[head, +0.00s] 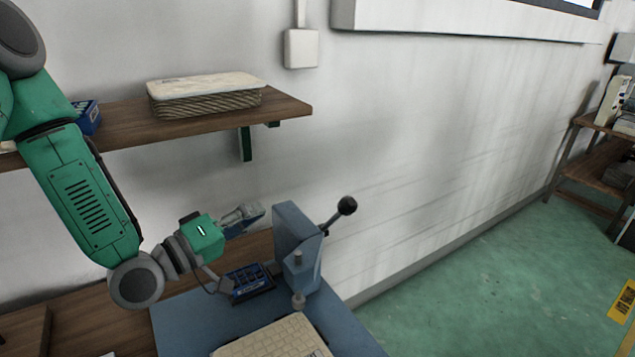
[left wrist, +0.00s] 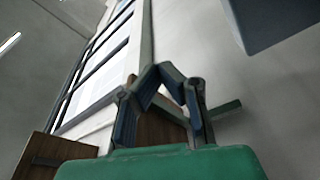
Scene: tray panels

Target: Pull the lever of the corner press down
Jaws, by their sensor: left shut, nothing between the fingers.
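The corner press (head: 290,233) is a blue-grey upright machine on a blue-grey base at the lower middle of the head view. Its lever (head: 334,219) slants up and right from the press's right side and ends in a black ball knob (head: 347,205). My left gripper (head: 256,211) is shut and empty, to the left of the press head and on the opposite side from the lever. In the left wrist view its fingers (left wrist: 158,72) meet at the tips, and a dark block, probably part of the press, shows at the upper right. My right gripper is out of view.
A woven tray or panel (head: 285,340) lies in front of the press. A blue box (head: 250,283) sits left of it. A wooden shelf (head: 200,122) with a woven stack (head: 205,96) is on the wall above. Right of the press is open floor.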

